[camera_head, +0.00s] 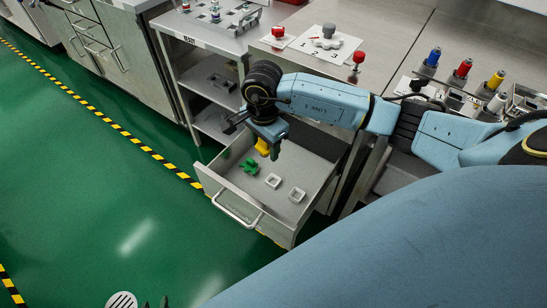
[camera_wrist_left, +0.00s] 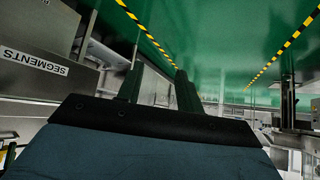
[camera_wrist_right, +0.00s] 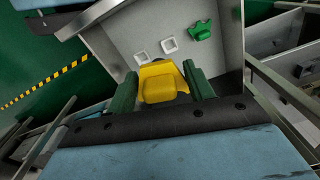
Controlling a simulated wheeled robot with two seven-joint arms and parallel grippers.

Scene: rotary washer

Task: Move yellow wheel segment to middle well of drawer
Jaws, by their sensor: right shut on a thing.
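The yellow wheel segment (camera_wrist_right: 162,82) is between the fingers of my right gripper (camera_wrist_right: 160,85), which is shut on it. In the head view the yellow segment (camera_head: 262,146) hangs below my right gripper over the back left part of the open drawer (camera_head: 232,196). A green segment (camera_head: 249,166) sits in the drawer at the left of a row. Beside it are the empty white middle well (camera_head: 273,181) and another empty white well (camera_head: 297,194).
The drawer's front handle (camera_head: 237,213) faces the green floor. A counter above holds a white board with a grey wheel part (camera_head: 327,38) and red knobs (camera_head: 278,32). Shelves (camera_head: 212,80) stand left of the drawer. The floor at left is clear.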

